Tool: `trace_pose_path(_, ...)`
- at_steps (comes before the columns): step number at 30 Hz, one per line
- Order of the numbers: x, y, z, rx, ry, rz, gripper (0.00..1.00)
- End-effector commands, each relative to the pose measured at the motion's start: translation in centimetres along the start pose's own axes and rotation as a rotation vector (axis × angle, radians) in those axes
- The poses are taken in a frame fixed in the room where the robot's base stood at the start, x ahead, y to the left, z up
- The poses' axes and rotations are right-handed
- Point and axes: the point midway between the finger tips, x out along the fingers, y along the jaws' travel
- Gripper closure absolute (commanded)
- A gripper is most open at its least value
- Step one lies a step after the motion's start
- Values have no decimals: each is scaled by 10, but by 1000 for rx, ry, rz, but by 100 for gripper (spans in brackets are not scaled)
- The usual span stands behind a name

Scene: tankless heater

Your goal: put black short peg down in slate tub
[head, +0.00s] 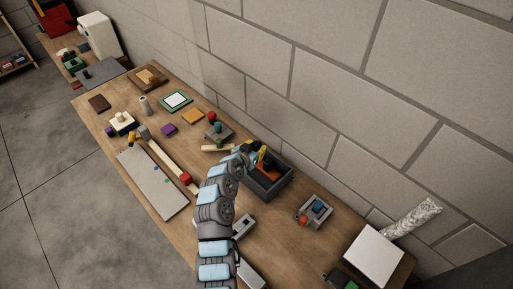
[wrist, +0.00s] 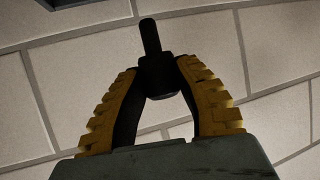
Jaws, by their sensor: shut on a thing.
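The slate tub (head: 278,185) is a dark grey open box on the bench, near the wall. An orange thing (head: 268,172) shows inside it. My gripper (head: 262,153) is at the tub's far left side in the head view, over or beside its rim; its exact height I cannot tell. In the wrist view my gripper (wrist: 159,75) has its yellow and black fingers closed on the black short peg (wrist: 150,38). The peg stands out beyond the fingertips, with the block wall behind it. The peg is too small to make out in the head view.
A grey block with red and blue parts (head: 314,210) stands right of the tub. A grey fixture with coloured pegs (head: 217,131) stands to its left. A white box (head: 374,256) is at the bench's right end. The block wall (head: 300,70) runs close behind.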

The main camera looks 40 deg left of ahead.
Motion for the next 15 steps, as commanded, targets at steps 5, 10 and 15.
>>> trace_pose_path(5, 1, 0, 2, 2, 2, -2, 100)
trace_pose_path(10, 8, 0, 17, 0, 0, -1, 100)
trace_pose_path(15, 16, 0, 32, 0, 0, 0, 100)
